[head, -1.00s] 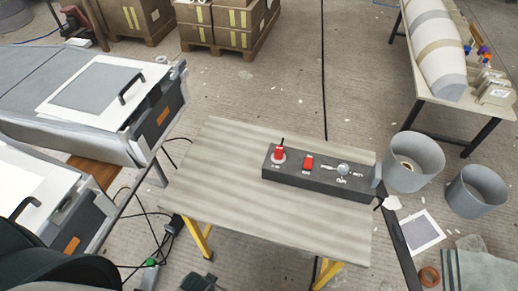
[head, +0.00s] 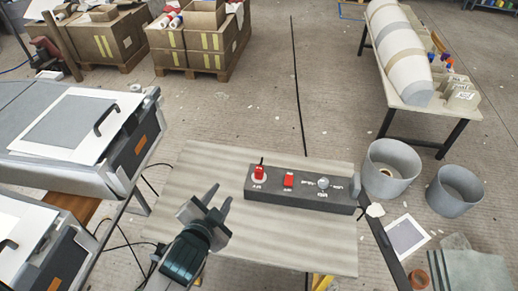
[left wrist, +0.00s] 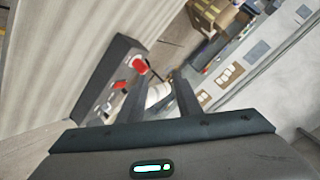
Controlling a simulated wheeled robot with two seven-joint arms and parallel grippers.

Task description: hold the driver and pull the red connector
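A long dark grey box (head: 300,197), which I take to be the driver, lies on the table. A red connector (head: 259,172) with a black tip stands in a round pale socket at its left end. A smaller red part (head: 289,180) and a round grey knob (head: 323,183) sit further right. My left gripper (head: 219,197) is open and empty, left of the box and apart from it. In the left wrist view, the box (left wrist: 103,80) and red connector (left wrist: 139,65) show left of the open fingers (left wrist: 160,84). My right gripper is not in view.
The pale striped table (head: 290,250) is otherwise bare around the box. A small grey block (head: 357,180) stands at the box's right end. Two grey buckets (head: 392,167) (head: 455,190) are beyond the table's right side. White-topped equipment (head: 75,125) stands at the left.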

